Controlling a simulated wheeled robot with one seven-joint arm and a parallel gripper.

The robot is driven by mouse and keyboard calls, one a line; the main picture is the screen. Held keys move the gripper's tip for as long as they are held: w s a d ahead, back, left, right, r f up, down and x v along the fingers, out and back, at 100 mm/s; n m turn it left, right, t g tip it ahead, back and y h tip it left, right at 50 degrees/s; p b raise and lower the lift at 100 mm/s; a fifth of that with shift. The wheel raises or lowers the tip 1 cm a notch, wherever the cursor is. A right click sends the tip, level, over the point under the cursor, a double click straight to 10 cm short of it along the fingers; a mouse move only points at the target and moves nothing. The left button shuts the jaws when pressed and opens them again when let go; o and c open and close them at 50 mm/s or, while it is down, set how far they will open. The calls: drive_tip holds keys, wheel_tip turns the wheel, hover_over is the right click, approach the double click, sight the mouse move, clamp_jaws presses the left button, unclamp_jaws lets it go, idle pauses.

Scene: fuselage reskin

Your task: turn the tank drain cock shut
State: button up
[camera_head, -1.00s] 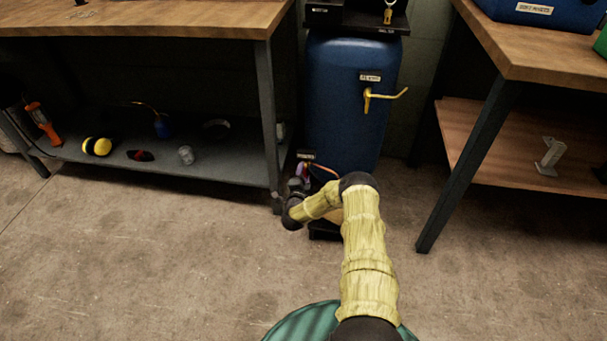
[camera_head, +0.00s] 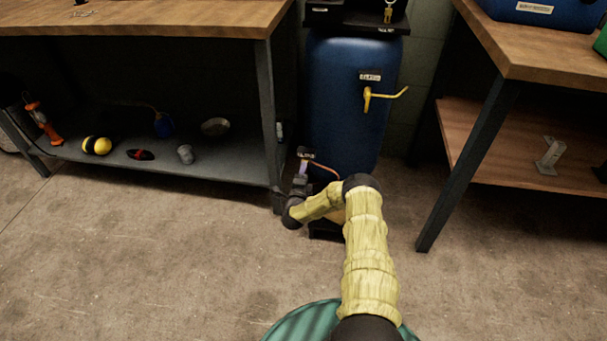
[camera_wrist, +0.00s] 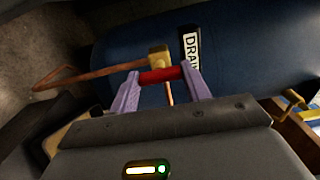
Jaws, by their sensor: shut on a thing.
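The blue tank (camera_head: 345,85) stands between two benches. In the wrist view the tank (camera_wrist: 240,50) fills the upper right. The drain cock shows there as a brass body (camera_wrist: 158,57) with a red handle (camera_wrist: 160,76), beside a label reading "DRAI" (camera_wrist: 191,50). A copper pipe (camera_wrist: 85,75) runs left from it. My gripper (camera_wrist: 160,78) is shut on the red handle, with a pale purple finger at each end. The handle lies across the picture. In the head view my gripper (camera_head: 301,178) is small at the tank's lower left, and the cock is mostly hidden there.
A yellow lever (camera_head: 384,94) sticks out from the tank's front, higher up. The left bench's lower shelf (camera_head: 215,165) holds several small items; its leg (camera_head: 268,110) is close to my gripper. The right bench's leg (camera_head: 470,165) stands right. The front floor is open.

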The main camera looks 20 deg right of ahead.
drive_tip(key=o, duration=1)
drive_tip(key=p+v, duration=0.6)
drive_tip(key=v, duration=1.1)
drive_tip(key=shift+a, duration=0.15)
